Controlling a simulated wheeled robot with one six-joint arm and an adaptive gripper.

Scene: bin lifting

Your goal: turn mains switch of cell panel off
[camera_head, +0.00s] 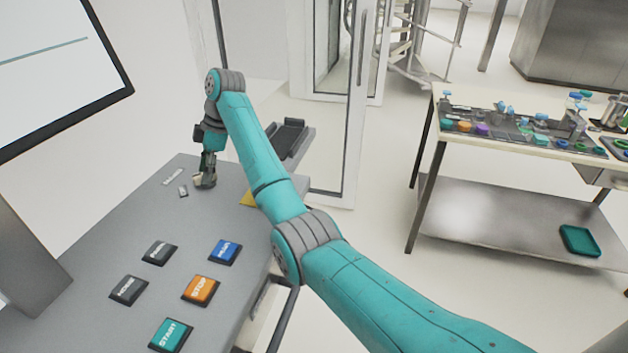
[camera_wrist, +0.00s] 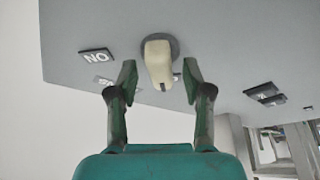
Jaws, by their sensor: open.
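The mains switch is a cream rotary knob on a dark round base (camera_wrist: 157,60) in the wrist view. Its handle points down the picture, toward my gripper. A dark label (camera_wrist: 96,55) beside it reads ON, seen upside down; a second label (camera_wrist: 104,82) is partly hidden by a finger. My gripper (camera_wrist: 158,78) is open, one finger on each side of the handle, with small gaps showing. In the head view, my gripper (camera_head: 207,163) is over the switch (camera_head: 205,181) at the far end of the grey panel (camera_head: 110,215); contact cannot be told.
Orange (camera_head: 201,290), blue (camera_head: 225,251), green (camera_head: 171,335) and dark buttons lie on the near panel. A screen (camera_head: 60,60) stands at left. A glass door (camera_head: 335,100) is behind my arm. A table (camera_head: 480,145) with parts stands at right.

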